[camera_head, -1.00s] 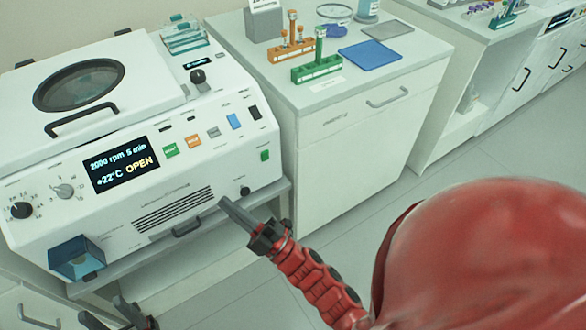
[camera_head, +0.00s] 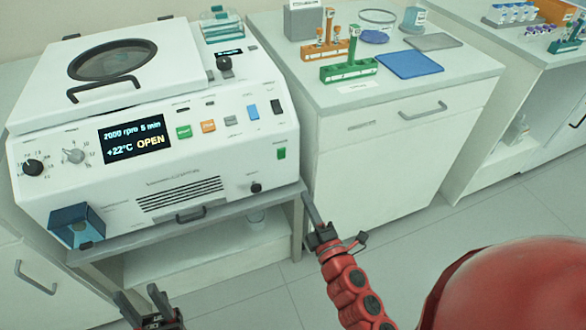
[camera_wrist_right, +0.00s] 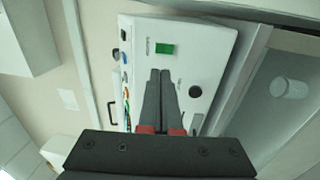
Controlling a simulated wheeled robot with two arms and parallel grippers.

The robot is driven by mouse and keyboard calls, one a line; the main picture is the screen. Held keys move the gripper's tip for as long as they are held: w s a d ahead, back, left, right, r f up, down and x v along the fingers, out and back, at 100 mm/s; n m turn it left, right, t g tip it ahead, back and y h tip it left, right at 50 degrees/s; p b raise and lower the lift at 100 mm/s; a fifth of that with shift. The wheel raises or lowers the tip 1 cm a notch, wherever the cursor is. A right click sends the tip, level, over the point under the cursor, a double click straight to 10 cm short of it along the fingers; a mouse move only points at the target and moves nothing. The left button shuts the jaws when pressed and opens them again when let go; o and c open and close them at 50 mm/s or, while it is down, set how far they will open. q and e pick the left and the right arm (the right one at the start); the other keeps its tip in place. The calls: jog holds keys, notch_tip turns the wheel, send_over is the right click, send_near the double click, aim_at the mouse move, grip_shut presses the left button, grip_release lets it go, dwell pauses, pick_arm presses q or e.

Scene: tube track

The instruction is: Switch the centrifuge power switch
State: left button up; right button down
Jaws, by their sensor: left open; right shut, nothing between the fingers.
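The white centrifuge (camera_head: 70,190) fills the left of the head view; its display reads 2000 rpm, 5 min, +22°C, OPEN. A green switch (camera_head: 281,153) sits at the right of its front panel, above a black knob (camera_head: 256,188). A black rocker (camera_head: 277,107) and a blue rocker (camera_head: 253,112) are higher up. My right gripper (camera_head: 308,197) is shut and empty, low and just right of the centrifuge. In the wrist view its fingertips (camera_wrist_right: 159,73) point toward the panel, below the green switch (camera_wrist_right: 166,49). My left gripper (camera_head: 143,303) is open at the bottom, below the centrifuge.
The centrifuge stands on a grey bench (camera_head: 225,229) with a shelf beneath. To the right, a white cabinet (camera_head: 375,185) carries an orange rack (camera_head: 325,50), a green rack (camera_head: 349,70) and a blue mat (camera_head: 409,64). Floor shows in front of the cabinet.

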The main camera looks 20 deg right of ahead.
aim_at(283, 152)
jog(key=w, duration=0.4)
jog(key=w+r+p, duration=0.1)
jog(key=w, duration=0.8)
jog(key=shift+w+a+r+p, duration=0.25)
jog(key=shift+w+r+p, duration=0.05)
jog(key=shift+w+p, duration=0.05)
